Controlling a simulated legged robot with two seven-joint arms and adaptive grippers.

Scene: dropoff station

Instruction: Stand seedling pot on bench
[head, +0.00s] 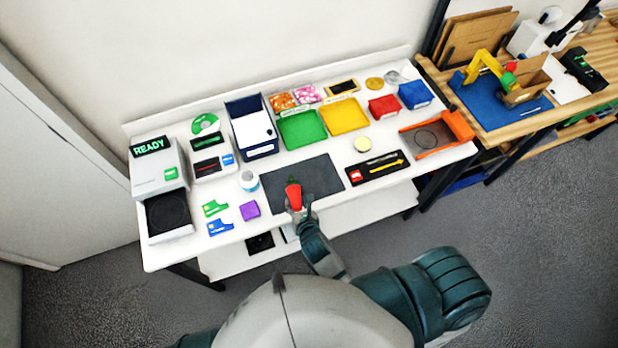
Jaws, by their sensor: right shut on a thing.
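The seedling pot (293,195) is a small red pot with a bit of green at its top. I cannot tell whether the pot touches the bench. My left gripper is not in view.
A purple block (249,211), several cards (219,227) and a white jar (249,181) stand left of the pot. A black panel (377,168) lies to the right. Green (302,128) and yellow (344,116) trays are behind. The mat looks clear.

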